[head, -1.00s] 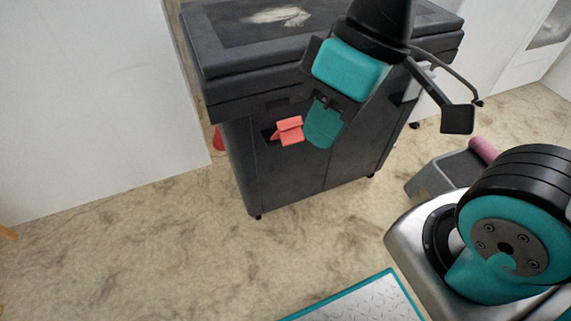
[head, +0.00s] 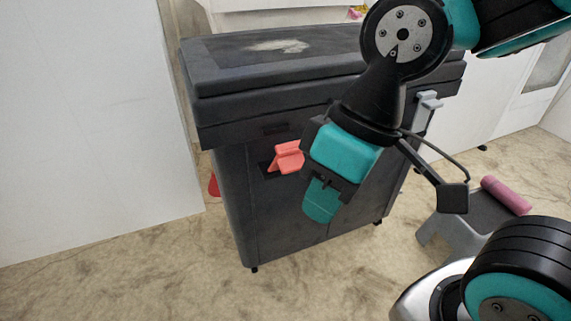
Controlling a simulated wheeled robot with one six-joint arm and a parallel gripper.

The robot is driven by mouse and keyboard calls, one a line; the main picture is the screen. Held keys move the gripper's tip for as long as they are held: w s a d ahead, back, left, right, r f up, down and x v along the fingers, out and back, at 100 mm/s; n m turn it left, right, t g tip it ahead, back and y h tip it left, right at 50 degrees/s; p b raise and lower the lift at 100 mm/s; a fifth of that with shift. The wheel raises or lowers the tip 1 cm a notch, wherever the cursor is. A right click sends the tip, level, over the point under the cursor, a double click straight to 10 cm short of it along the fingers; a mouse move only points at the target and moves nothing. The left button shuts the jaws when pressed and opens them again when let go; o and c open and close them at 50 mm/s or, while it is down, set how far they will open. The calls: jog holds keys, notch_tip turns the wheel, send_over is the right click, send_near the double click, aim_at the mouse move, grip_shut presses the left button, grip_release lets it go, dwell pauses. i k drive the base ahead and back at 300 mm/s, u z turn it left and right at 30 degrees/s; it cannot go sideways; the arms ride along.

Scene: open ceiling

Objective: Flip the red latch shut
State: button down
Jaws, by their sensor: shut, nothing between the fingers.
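The red latch (head: 289,156) sticks out from the front face of the dark grey cabinet (head: 240,185), below its lid edge. My gripper (head: 320,205) hangs in front of the cabinet, just right of and lower than the latch. Its teal fingers point down and are shut with nothing between them. The gripper body's left edge lies close to the latch in the picture. I cannot tell whether they touch. The surface behind the gripper is hidden.
A grey step stool (head: 450,232) with a pink roll (head: 507,195) on it stands right of the cabinet. A grey latch-like part (head: 427,108) is on the cabinet's right side. A white wall (head: 90,120) is at the left. The floor (head: 140,270) in front is clear.

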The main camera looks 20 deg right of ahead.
aim_at(288, 159)
jog(key=z, duration=2.45)
jog(key=k, duration=0.7)
jog(key=u, duration=0.8)
